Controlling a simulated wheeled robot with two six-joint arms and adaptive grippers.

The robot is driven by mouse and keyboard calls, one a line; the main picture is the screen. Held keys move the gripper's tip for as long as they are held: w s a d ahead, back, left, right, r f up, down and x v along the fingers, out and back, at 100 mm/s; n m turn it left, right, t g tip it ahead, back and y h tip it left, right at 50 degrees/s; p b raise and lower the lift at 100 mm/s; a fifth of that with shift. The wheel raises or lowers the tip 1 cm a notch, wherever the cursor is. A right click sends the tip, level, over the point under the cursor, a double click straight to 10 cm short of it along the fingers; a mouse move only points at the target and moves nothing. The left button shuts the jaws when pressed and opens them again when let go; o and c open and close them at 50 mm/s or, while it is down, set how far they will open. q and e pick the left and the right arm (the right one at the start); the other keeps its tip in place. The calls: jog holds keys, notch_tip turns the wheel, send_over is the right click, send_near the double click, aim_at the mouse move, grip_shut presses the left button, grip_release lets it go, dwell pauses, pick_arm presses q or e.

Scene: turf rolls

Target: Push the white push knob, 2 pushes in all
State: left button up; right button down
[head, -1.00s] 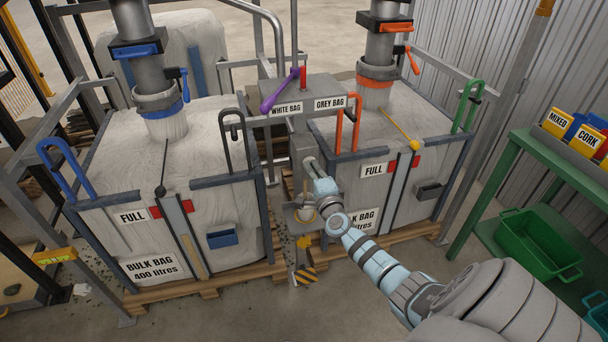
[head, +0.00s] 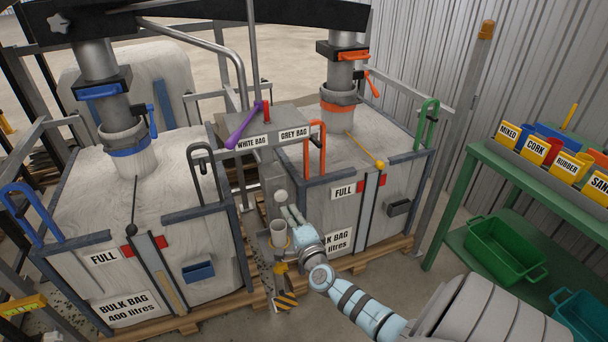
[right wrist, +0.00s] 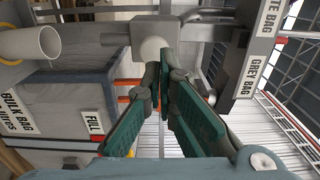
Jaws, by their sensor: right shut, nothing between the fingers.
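The white push knob (head: 281,196) is a small round ball on the front of the grey post between the two bulk bags. It also shows in the right wrist view (right wrist: 153,48), at the upper middle in front of a grey block. My right gripper (head: 288,210) is shut and empty, its fingertips just below the knob in the head view. In the right wrist view the green-padded fingers (right wrist: 163,75) point at the knob and their tips overlap its lower edge. I cannot tell whether they touch it. My left gripper is not in view.
A grey box (head: 262,125) with a purple lever (head: 242,125) and two bag labels tops the post. A spout cup (head: 278,235) is beside my right gripper. Full bulk bags stand on both sides. A green rack (head: 470,190) with bins is at right.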

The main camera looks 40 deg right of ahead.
jog(key=v, duration=0.6)
jog(key=shift+s+p, duration=0.3)
jog(key=shift+p, duration=0.1)
jog(key=shift+w+f, duration=0.1)
jog(key=s+a+f+n+g+y, duration=0.25)
jog(key=s+f+n, duration=0.3)
jog(key=f, duration=0.35)
jog(key=s+a+f+n+g+y, duration=0.1)
jog(key=s+a+f+n+g, duration=0.2)
jog(key=f+n, duration=0.45)
jog(key=s+a+f+n+g+y, duration=0.15)
jog(key=s+f+n+g, duration=0.35)
jog(key=f, duration=0.6)
jog(key=s+a+f+n+g, duration=0.1)
jog(key=s+a+f, duration=0.1)
jog(key=s, duration=0.6)
jog(key=s+a+f+n+g, duration=0.2)
jog(key=s+f, duration=0.3)
jog(key=s, duration=0.4)
jog(key=s+a+f+n+g+y, duration=0.1)
jog(key=s+a+f+g, duration=0.1)
jog(key=s, duration=0.6)
notch_tip(320, 180, down, 2)
jog(key=shift+s+a+f+n, duration=0.1)
jog(key=shift+s+a+n, duration=0.05)
jog(key=shift+a+n, duration=0.3)
